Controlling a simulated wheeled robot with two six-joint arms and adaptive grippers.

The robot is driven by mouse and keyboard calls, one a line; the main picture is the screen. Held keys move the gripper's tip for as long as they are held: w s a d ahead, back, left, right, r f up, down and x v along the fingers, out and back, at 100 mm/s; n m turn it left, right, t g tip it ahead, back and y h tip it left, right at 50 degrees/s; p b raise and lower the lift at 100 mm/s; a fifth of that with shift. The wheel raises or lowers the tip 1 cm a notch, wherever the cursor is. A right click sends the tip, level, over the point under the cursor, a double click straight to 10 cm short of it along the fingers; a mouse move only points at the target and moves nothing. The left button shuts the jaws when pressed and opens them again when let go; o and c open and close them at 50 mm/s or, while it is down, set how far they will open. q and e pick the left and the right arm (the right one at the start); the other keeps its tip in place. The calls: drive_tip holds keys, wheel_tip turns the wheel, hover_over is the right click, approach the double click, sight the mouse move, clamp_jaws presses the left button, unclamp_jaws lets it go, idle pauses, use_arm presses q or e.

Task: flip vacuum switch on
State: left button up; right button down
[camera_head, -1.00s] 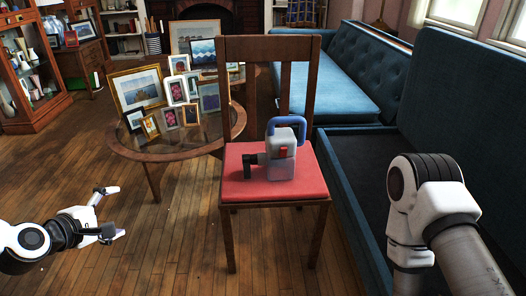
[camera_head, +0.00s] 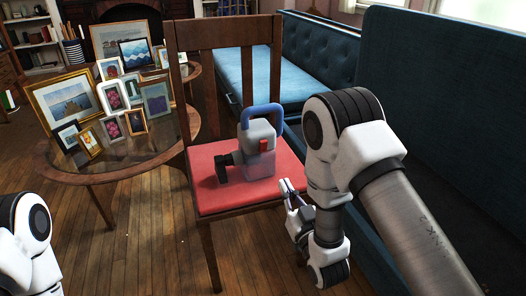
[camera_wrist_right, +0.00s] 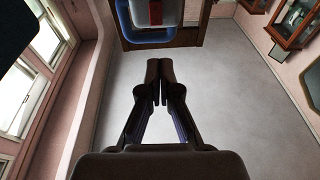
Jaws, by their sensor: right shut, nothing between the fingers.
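The handheld vacuum (camera_head: 248,163) stands on the red seat of a wooden chair (camera_head: 197,205). It has a grey body, a blue loop handle and a black nozzle pointing left. Its red switch (camera_head: 264,146) is on the side facing my right arm; whether it is on or off is too small to tell. My right gripper (camera_head: 286,184) is shut and empty, beside the seat's right edge, right of and below the vacuum, apart from it. In the right wrist view the shut fingers (camera_wrist_right: 160,72) point toward the vacuum's blue part (camera_wrist_right: 125,22). My left gripper is out of view.
A round glass-topped table (camera_head: 150,165) with several picture frames stands left of the chair. A blue sofa (camera_head: 420,120) lies close on the right, behind my right arm. Wooden floor is open in front of the chair.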

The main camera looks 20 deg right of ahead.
drive_tip(key=shift+w+r+p, duration=0.8)
drive_tip(key=shift+w+p, duration=0.35)
drive_tip(key=shift+p, duration=2.2)
drive_tip(key=b, duration=0.4)
approach(262, 143)
drive_tip(key=x, duration=0.6)
drive_tip(key=shift+w, duration=0.35)
drive_tip(key=shift+w+r, duration=0.1)
drive_tip(key=shift+w, duration=0.15)
drive_tip(key=shift+r, duration=0.1)
